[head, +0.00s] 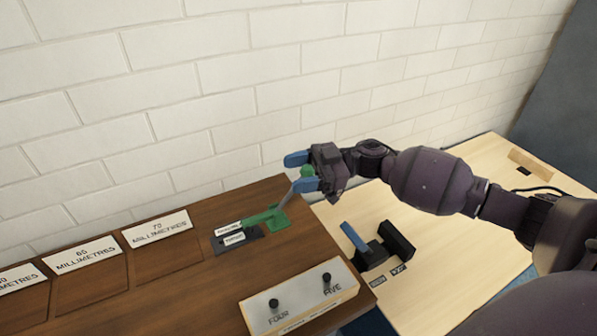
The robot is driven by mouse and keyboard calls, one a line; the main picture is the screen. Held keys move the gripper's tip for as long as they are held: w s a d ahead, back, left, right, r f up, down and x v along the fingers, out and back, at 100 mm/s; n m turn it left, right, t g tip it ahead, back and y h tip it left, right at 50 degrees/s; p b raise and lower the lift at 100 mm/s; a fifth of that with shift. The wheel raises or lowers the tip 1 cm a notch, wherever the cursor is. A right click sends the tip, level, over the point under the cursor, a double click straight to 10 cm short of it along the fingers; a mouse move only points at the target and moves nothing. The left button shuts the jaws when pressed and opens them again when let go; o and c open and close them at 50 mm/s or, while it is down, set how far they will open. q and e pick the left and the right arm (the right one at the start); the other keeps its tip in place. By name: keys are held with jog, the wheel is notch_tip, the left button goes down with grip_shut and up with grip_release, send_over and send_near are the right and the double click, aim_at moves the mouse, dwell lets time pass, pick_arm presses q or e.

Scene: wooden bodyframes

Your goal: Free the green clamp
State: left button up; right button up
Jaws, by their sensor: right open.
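The green clamp (278,217) is fixed near the right end of the dark wooden bench, by the back. My right gripper (298,172) comes in from the right with blue fingertips apart, one above and one below the knob. The knob lies between the fingers; I cannot tell whether either touches it. A green bar runs left from the clamp onto a dark plate with two white labels (231,233). My left gripper is out of view.
A box with two black knobs (298,297), marked FOUR and FIVE, stands at the bench front. Recesses with millimetre signs (157,229) lie left. A blue-handled black device (371,247) sits on the pale table at right. A brick wall stands close behind.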

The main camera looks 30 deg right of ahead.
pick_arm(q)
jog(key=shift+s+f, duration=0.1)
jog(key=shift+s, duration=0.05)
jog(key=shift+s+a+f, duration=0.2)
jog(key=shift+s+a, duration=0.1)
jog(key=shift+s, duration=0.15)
pick_arm(e)
grip_shut()
